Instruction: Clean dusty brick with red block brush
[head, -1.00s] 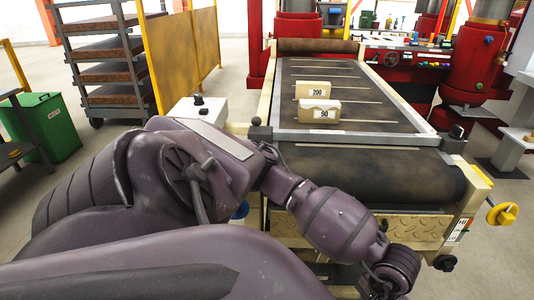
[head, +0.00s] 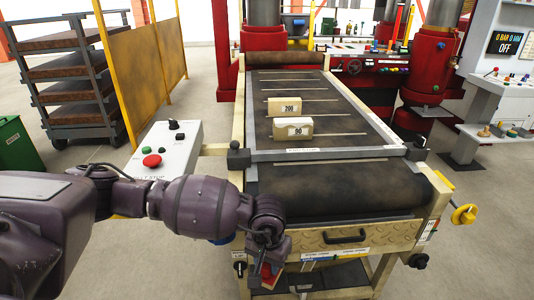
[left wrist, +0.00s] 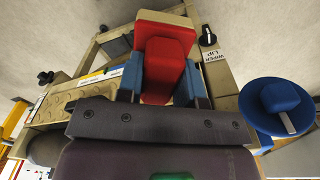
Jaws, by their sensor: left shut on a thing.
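My left gripper (head: 268,262) is in front of the conveyor's near end, low at its left corner. In the left wrist view its blue fingers (left wrist: 165,78) are shut on the red block brush (left wrist: 168,55), which has a pale edge at its far end. A bit of the red brush also shows in the head view (head: 267,275). Two pale bricks stand on the conveyor, apart from the gripper: one labelled 200 (head: 274,108) and, nearer, one labelled 90 (head: 279,130). I cannot tell which is dusty. My right gripper is not in view.
The dark conveyor belt (head: 350,185) has a grey frame bar (head: 330,154) across it. A control box with a red button (head: 152,160) stands at its left. A brick rack (head: 75,100) stands at back left.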

